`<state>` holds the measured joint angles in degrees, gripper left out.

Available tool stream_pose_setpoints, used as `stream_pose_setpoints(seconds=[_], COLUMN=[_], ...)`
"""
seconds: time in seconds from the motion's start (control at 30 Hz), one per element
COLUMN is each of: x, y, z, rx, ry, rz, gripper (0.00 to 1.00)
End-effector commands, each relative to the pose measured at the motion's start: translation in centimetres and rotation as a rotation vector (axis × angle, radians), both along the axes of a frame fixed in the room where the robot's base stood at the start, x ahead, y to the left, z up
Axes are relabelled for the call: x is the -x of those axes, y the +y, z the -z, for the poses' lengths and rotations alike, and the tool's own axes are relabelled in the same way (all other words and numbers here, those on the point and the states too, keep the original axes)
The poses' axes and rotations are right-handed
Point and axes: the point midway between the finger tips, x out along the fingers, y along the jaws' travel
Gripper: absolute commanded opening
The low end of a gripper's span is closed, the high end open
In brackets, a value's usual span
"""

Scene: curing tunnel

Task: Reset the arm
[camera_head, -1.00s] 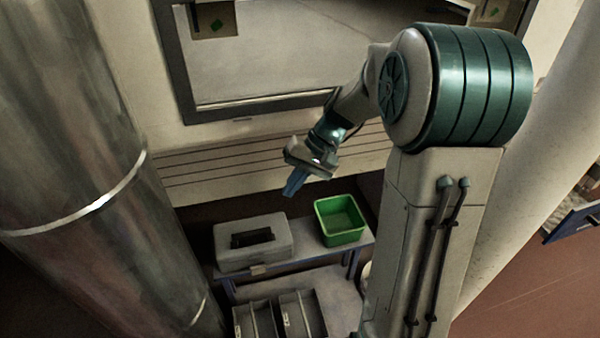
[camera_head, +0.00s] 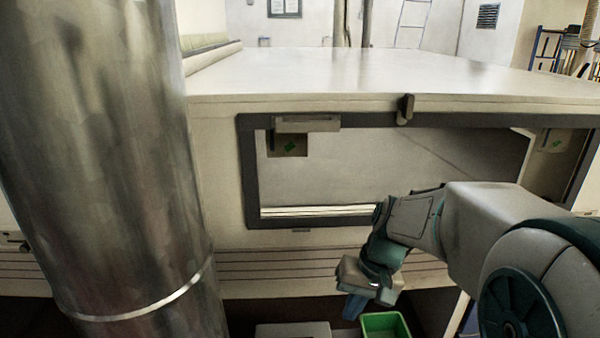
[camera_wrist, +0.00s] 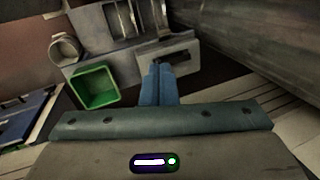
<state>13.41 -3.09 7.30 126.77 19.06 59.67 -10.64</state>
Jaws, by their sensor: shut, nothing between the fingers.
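My gripper (camera_head: 352,306) hangs in front of the lower panel of the tunnel cabinet, its blue fingers pointing down. In the wrist view the blue fingers (camera_wrist: 158,84) are together with nothing between them. The gripper is apart from the things on the small table. My arm comes in from the lower right of the head view.
A green bin (camera_head: 386,325) and a grey box (camera_head: 293,330) stand below the gripper on a table; the green bin also shows in the wrist view (camera_wrist: 96,87). The cabinet window frame (camera_head: 247,180) is behind the arm. A thick metal pipe (camera_head: 120,150) stands at left.

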Motion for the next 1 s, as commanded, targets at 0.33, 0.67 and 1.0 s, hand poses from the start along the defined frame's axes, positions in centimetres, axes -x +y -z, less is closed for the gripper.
stream_pose_setpoints(seconds=[0.33, 0.67, 1.0], x=[6.8, 9.2, 9.2], y=[-1.4, -2.3, -2.3], z=[-7.9, -9.6, -9.5], rx=[0.222, 0.292, 0.293], ry=[-0.174, -0.261, -0.261], rz=[-0.036, -0.046, -0.046], gripper=[0.0, 0.0, 0.0])
